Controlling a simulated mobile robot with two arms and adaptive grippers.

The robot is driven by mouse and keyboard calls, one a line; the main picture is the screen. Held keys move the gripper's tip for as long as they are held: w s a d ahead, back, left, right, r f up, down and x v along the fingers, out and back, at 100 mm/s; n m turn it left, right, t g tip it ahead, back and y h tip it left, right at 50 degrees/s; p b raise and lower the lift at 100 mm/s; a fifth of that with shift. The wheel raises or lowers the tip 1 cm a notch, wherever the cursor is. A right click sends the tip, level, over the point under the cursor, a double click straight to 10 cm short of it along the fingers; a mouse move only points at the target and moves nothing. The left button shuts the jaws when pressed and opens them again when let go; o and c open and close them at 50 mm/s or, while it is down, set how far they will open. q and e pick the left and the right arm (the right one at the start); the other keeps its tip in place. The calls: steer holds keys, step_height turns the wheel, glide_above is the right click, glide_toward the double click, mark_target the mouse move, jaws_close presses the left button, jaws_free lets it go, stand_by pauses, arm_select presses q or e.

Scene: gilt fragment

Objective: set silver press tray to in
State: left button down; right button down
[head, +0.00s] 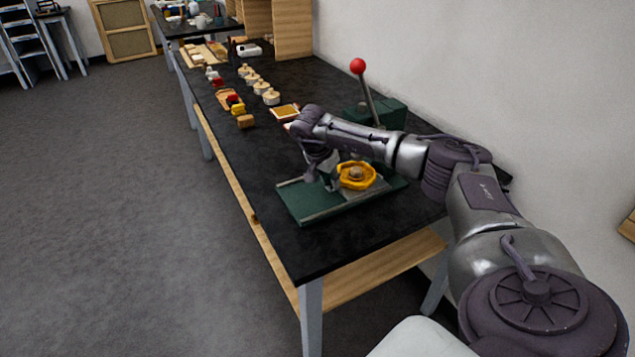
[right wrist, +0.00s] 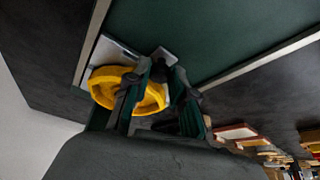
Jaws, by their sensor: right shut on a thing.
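The press has a dark green base (head: 318,207) with pale rails, and a lever with a red ball (head: 358,66) standing up behind my right arm. A yellow ring-shaped piece (head: 357,175) sits over the base; it also shows in the right wrist view (right wrist: 104,88). A flat silver part, the press tray (right wrist: 112,54), shows beside the yellow piece. My right gripper (head: 328,184) is low over the base, left of the yellow piece. Its fingers (right wrist: 158,74) are closed on a small part at the tray, mostly hidden between them. My left gripper is out of view.
The black bench (head: 345,240) has free room at its near end. Several round wooden-looking pieces (head: 261,87), a wooden block (head: 246,121) and a small framed tray (head: 284,112) lie farther back. A white wall (head: 500,80) runs along the right.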

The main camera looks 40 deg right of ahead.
steer(key=shift+d+r, duration=0.1)
steer(key=shift+d, duration=0.1)
steer(key=c, duration=1)
jaws_free()
steer(key=shift+d, duration=0.15)
steer(key=shift+o, duration=0.2)
steer(key=shift+a+r, duration=0.3)
steer(key=shift+r, duration=0.1)
steer(key=v, duration=1.1)
steer(key=shift+s, duration=0.1)
